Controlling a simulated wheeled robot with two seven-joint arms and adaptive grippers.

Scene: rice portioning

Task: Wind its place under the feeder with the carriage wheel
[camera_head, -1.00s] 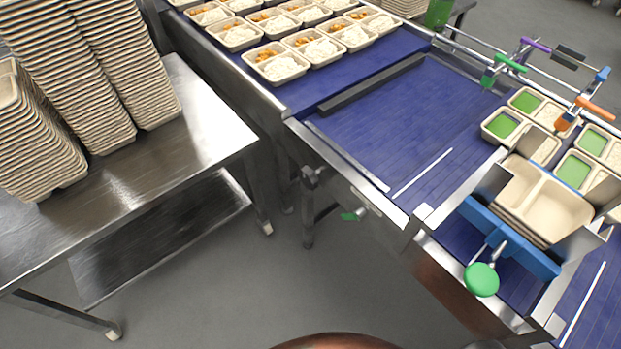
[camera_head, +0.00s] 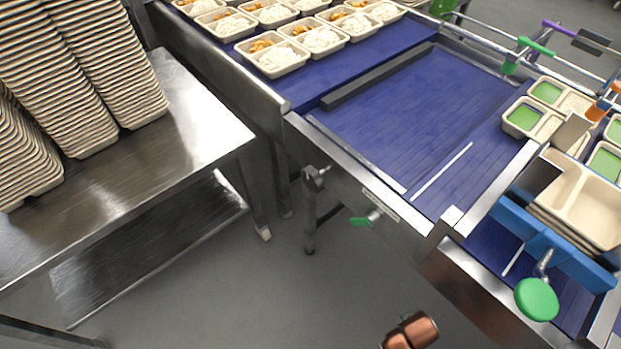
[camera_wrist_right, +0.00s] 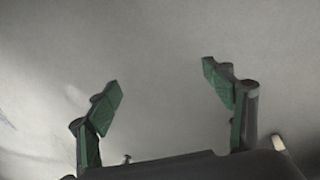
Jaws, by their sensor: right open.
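A feeder-like holder with blue side plates (camera_head: 556,246) sits over the conveyor at the right, with a stack of empty beige trays (camera_head: 572,196) in it. A round green knob (camera_head: 537,299) stands on its near side. A small green-handled crank (camera_head: 365,220) sticks out of the conveyor's near side, and a dark metal fitting (camera_head: 315,178) sits left of it. I cannot tell which of these is the carriage wheel. My right gripper (camera_wrist_right: 163,85) is open and empty in the right wrist view, with only blurred grey behind it. My left gripper is not in view.
A steel table (camera_head: 190,125) with tall tray stacks (camera_head: 45,70) stands at the left. Filled trays (camera_head: 272,55) lie on the far blue belt. Grey floor lies open between table and conveyor.

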